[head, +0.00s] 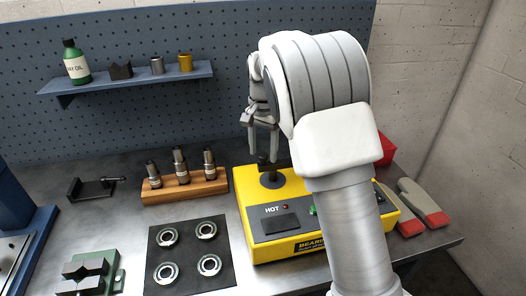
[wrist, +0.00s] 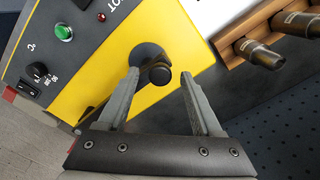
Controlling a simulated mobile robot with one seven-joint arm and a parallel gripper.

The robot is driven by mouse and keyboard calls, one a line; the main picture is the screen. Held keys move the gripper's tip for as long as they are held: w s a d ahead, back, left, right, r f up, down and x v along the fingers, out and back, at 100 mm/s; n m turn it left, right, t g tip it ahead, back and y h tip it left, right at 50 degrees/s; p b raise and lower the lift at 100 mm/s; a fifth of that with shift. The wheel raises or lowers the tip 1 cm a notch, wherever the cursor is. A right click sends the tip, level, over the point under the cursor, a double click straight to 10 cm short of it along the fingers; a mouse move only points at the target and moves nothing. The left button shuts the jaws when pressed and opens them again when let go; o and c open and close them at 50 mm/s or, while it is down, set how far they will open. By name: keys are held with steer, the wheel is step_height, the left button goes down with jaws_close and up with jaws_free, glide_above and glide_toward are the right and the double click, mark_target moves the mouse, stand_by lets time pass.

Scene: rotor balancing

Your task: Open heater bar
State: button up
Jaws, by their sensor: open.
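The yellow bearing heater (head: 242,190) stands on the bench, with a dark round post (head: 271,178) on its top. In the wrist view a black round knob (wrist: 159,73) shows above the post's dark base (wrist: 146,54). I take the knob to be the end of the heater bar; the rest of the bar is mostly hidden by my arm and fingers. My gripper (head: 261,153) is open above the post, pointing down. In the wrist view its fingertips lie on either side of the knob, with gaps; I see no contact.
A wooden block (head: 186,190) with several upright metal tools stands left of the heater. A dark mat (head: 190,255) holds several bearings. Gloves (head: 422,203) and a red box (head: 387,150) lie right. A shelf (head: 130,83) hangs on the pegboard behind.

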steer(key=shift+f, duration=0.25)
jaws_close()
stand_by(1.4)
